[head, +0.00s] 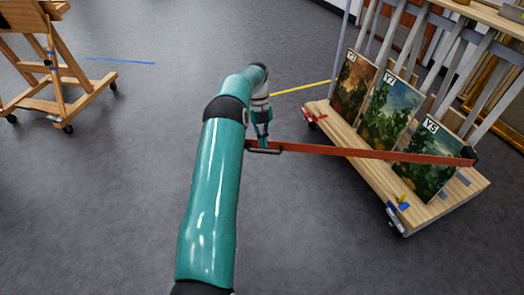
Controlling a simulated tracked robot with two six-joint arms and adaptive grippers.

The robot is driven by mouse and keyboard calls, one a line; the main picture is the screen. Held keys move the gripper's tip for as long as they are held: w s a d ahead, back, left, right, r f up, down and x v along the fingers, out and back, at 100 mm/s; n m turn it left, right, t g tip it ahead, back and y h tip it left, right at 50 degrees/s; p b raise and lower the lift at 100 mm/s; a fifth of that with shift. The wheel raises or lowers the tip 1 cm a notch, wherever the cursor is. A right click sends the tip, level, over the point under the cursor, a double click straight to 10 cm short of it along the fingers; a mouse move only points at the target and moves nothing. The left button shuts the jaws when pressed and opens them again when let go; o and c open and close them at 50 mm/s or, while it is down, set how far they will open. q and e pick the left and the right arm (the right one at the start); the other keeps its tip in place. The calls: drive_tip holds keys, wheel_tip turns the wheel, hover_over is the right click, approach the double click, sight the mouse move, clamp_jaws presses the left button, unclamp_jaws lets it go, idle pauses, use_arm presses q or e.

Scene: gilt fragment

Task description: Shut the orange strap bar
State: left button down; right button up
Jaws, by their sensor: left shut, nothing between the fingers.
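The orange strap bar (370,153) runs from a dark mount at the right end of the wooden painting cart (455,203) to a dark handle loop (264,150) at its left end. The bar stands out past the cart's left side, over open floor, and crosses in front of the paintings. My left gripper (264,142) is at the handle end of the bar, shut with nothing visible in it. The arm partly hides its fingers, and I cannot tell whether it touches the handle. My right gripper is out of view.
Paintings labelled Y3 (354,85), Y7 (389,110) and Y5 (428,158) lean on the cart, which has red and blue-yellow parts at its edge. A wooden easel (62,75) on casters stands at upper left. The grey floor (110,190) between is clear.

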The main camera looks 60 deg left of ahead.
use_arm(q)
drive_tip(key=w+d+f+n, duration=0.25)
drive_tip(key=d+f, duration=0.25)
drive_tip(key=d, duration=0.4)
drive_tip(key=w+d+f+n, duration=0.2)
drive_tip(key=d+f+n, duration=0.3)
drive_tip(key=d, duration=0.4)
drive_tip(key=w+d+f+n, duration=0.3)
drive_tip(key=d+f, duration=0.3)
drive_tip(key=d, duration=0.3)
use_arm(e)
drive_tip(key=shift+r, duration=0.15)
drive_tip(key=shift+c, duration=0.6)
use_arm(q)
drive_tip(key=s+d+f+n+t, duration=0.1)
drive_tip(key=s+d+f+n, duration=0.1)
drive_tip(key=s+d+n, duration=1)
drive_tip(key=s+d, duration=0.4)
drive_tip(key=d, duration=0.5)
drive_tip(key=shift+s, duration=0.4)
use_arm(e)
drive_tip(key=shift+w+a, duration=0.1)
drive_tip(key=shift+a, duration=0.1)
use_arm(q)
drive_tip(key=shift+d, duration=0.1)
